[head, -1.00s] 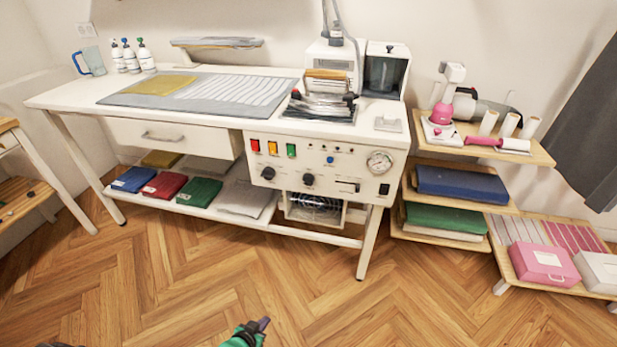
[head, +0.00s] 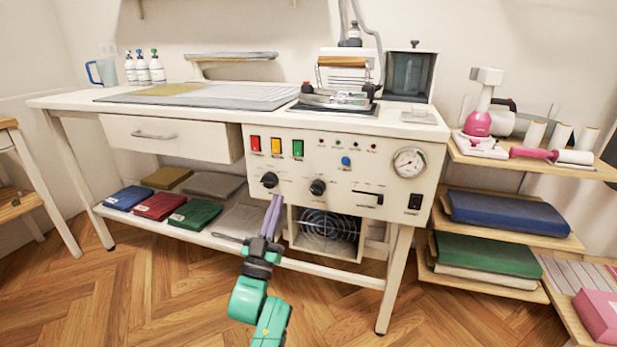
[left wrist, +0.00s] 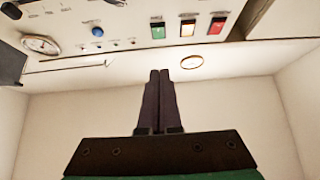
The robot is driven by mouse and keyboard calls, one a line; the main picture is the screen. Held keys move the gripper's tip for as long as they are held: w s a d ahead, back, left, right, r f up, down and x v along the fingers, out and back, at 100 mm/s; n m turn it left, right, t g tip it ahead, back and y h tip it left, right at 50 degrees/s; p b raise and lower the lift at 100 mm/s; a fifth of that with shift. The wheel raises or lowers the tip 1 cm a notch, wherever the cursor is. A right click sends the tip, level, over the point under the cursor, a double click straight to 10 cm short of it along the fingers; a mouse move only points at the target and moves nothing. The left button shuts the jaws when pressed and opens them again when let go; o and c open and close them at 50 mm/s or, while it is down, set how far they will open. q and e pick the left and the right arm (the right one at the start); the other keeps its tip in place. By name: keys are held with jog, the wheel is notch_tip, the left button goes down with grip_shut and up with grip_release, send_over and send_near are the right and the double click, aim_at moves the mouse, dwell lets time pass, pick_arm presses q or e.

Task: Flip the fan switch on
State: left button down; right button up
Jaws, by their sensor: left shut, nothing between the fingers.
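The white control panel (head: 345,165) under the tabletop carries red (head: 255,144), yellow (head: 276,146) and green (head: 298,148) rocker switches, two black knobs, a blue button, a gauge and a black switch (head: 414,202) at the lower right. I cannot read which one is marked for the fan. The round fan (head: 328,228) sits in a white housing below the panel. My left gripper (head: 273,200) is shut and empty, pointing up in front of the panel's lower left part. The left wrist view shows its closed fingers (left wrist: 160,75) and the coloured switches beyond. My right gripper is out of view.
The white table (head: 70,101) holds an iron (head: 338,97) and a mat. Folded cloths lie on its lower shelf (head: 225,243). A wooden shelf (head: 590,172) with pink tools stands at the right. The floor in front is clear.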

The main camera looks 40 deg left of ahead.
pick_arm(q)
jog(key=b, duration=0.1)
send_near(297, 150)
notch_tip(297, 150, up, 3)
jog(key=w, duration=0.2)
jog(key=w+a+b, duration=0.1)
jog(key=shift+w+a+r, duration=0.1)
jog(key=shift+w+r, duration=0.15)
jog(key=shift+w, duration=0.1)
jog(key=shift+w+a+b, duration=0.15)
jog(key=shift+w+b, duration=0.15)
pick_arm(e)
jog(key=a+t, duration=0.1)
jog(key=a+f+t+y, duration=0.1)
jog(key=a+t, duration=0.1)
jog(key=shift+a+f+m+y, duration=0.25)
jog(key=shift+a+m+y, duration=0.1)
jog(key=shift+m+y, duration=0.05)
